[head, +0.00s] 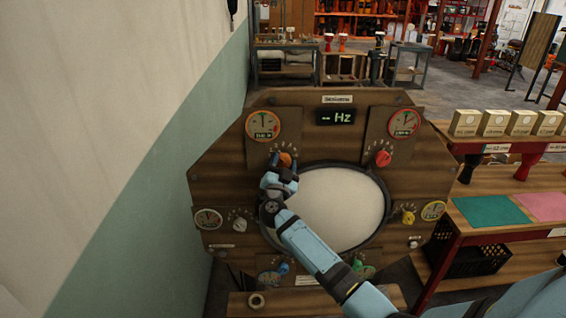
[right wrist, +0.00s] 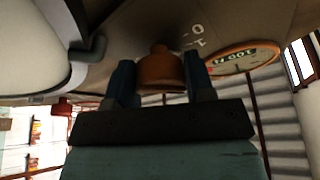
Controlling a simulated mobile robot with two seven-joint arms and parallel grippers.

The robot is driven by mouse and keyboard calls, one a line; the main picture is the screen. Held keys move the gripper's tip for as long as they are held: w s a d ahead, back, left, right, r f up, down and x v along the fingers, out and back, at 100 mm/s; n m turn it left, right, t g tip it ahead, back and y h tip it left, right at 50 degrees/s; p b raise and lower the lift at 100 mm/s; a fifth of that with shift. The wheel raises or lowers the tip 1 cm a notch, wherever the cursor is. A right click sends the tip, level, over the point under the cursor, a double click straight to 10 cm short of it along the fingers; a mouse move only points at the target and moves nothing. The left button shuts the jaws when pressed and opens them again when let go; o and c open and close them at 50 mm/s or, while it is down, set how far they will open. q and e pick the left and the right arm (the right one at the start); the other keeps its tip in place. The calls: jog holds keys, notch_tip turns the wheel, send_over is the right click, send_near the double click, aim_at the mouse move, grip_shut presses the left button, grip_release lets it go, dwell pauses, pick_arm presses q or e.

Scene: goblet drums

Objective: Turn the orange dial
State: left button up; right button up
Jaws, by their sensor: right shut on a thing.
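The orange dial (head: 285,159) is on the wooden panel (head: 215,182), upper left of the large round drumhead (head: 340,205), below a round gauge (head: 263,124). My right gripper (head: 281,170) reaches up to it across the drumhead. In the right wrist view the orange dial (right wrist: 161,70) sits between the two fingers of my right gripper (right wrist: 160,82), which are shut on it. Part of a gauge (right wrist: 245,57) shows beside it there. My left gripper is not in view.
Other dials stand around the drumhead: a red one (head: 383,158), a yellow one (head: 407,216), a white one (head: 239,225) and a blue one (head: 283,268). A display (head: 336,117) reads "-- Hz". A wall (head: 150,170) is close on the left. A shelf with boxes (head: 494,123) stands right.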

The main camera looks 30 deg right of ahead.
jog(key=shift+f+m, duration=0.1)
jog(key=shift+m, duration=0.2)
jog(key=o, duration=0.9)
jog(key=b+v, duration=0.2)
jog(key=v, duration=1.1)
jog(key=shift+s+a+b, duration=0.25)
jog(key=shift+s+b, duration=0.05)
jog(key=shift+b, duration=0.1)
